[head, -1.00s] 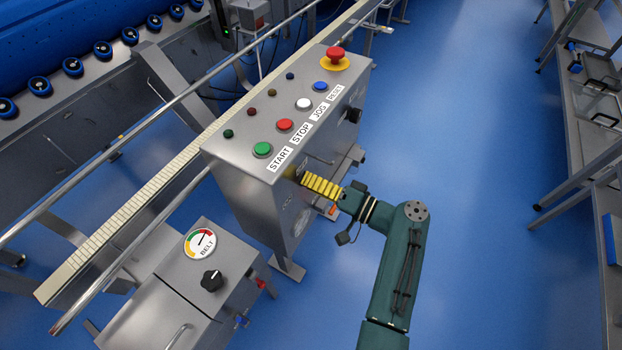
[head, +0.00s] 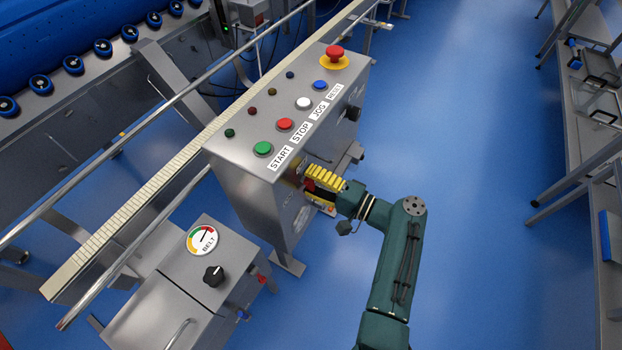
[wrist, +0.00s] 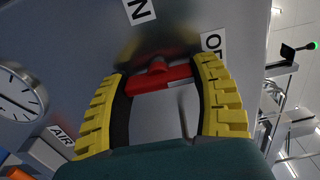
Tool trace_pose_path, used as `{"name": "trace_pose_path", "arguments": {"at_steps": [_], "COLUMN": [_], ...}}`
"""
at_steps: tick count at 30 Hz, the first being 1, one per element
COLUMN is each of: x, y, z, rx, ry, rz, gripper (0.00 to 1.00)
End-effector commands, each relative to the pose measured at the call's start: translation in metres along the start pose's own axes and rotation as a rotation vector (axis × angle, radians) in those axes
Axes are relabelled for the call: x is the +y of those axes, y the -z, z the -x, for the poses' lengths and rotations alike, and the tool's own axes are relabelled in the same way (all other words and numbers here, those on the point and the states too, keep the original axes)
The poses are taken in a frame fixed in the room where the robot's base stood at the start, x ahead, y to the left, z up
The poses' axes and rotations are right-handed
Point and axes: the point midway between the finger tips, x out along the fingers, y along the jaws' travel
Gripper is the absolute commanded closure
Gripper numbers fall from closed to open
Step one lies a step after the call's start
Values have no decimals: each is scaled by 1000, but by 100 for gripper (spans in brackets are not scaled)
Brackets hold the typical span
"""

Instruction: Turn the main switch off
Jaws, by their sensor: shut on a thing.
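The main switch (wrist: 160,80) is a red handle on a yellow-and-red backing on the side face of the steel control box (head: 235,185). In the wrist view the handle lies across between my yellow fingers, slightly tilted. My gripper (wrist: 161,72) is shut on it, with a fingertip at each end. Partly cropped labels, one ending in N (wrist: 141,10) and one starting with O (wrist: 213,42), stand beside the switch. In the head view my gripper (head: 318,180) is at the box's side below the START and STOP labels, and mostly hides the red handle.
The box top carries green (head: 263,149), red (head: 285,125), white and blue buttons and a red emergency stop (head: 334,54). A lower cabinet with a BELT dial (head: 202,240) stands at left. Open blue floor (head: 460,200) lies right of my arm.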

Motion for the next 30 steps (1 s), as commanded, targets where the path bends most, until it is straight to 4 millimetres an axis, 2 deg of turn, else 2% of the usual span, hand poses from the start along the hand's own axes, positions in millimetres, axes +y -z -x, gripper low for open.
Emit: {"name": "trace_pose_path", "arguments": {"at_steps": [7,8,9,20,23,30], "x": [-1,-1,-1,0,0,0], "y": [0,0,0,1,1,1], "z": [0,0,0,6,21,82], "rx": [0,0,0,2,3,5], "ry": [2,2,2,1,1,1], "rz": [-1,-1,-1,0,-1,1], "gripper": [72,30,22,22,22,22]}}
